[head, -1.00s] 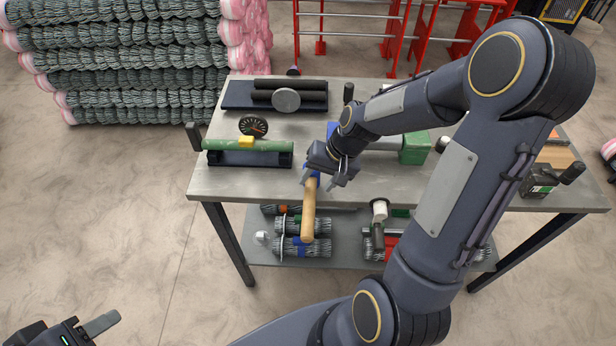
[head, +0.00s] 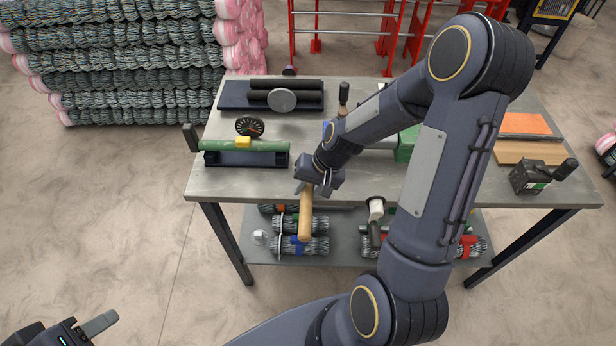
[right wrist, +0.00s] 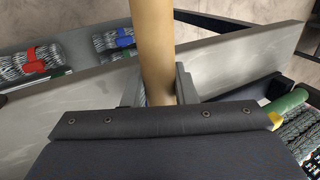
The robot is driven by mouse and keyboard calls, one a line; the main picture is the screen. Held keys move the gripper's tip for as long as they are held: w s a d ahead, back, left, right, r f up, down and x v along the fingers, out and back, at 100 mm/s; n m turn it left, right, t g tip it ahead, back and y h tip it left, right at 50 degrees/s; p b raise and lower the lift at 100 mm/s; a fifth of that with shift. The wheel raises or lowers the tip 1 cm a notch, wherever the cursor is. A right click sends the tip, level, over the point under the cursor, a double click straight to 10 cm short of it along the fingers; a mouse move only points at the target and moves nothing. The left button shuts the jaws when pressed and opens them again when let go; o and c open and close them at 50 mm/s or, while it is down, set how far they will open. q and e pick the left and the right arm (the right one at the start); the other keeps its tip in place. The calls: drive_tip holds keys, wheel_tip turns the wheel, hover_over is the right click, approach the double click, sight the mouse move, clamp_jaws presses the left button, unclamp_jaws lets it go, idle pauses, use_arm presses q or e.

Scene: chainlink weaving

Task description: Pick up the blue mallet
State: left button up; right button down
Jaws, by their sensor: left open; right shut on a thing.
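The mallet's wooden handle (head: 305,218) sticks out past the table's front edge, pointing towards me. My right gripper (head: 305,187) is shut on the handle at the table edge. In the right wrist view the handle (right wrist: 152,45) runs between the two fingers of the right gripper (right wrist: 153,92). The mallet's head is hidden behind the gripper and wrist; a bit of blue (head: 327,131) shows beyond the forearm, but I cannot tell whether it belongs to the mallet. My left gripper (head: 92,328) is open and empty at the lower left, away from the table.
The grey table (head: 232,183) holds a green roller (head: 243,146), dark rods (head: 285,84) and a black box (head: 530,178). The lower shelf (head: 345,250) carries wire bundles. Red racks stand behind the table.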

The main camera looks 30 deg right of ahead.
sight(302, 200)
drive_tip(key=shift+r, duration=0.1)
drive_tip(key=shift+w+r, duration=0.1)
drive_tip(key=shift+r, duration=0.4)
drive_tip(key=s+a+r, duration=0.1)
drive_tip(key=r, duration=0.1)
drive_tip(key=s+a+r, duration=0.1)
drive_tip(key=r, duration=0.1)
drive_tip(key=s+a+r, duration=0.1)
drive_tip(key=r, duration=0.2)
drive_tip(key=shift+b, duration=0.35)
drive_tip(key=s+a+r, duration=0.5)
drive_tip(key=s+a, duration=0.1)
drive_tip(key=s, duration=0.1)
drive_tip(key=shift+s+a+b, duration=0.25)
drive_tip(key=shift+b, duration=0.15)
drive_tip(key=c, duration=1.7)
unclamp_jaws()
drive_tip(key=shift+w, duration=0.1)
clamp_jaws()
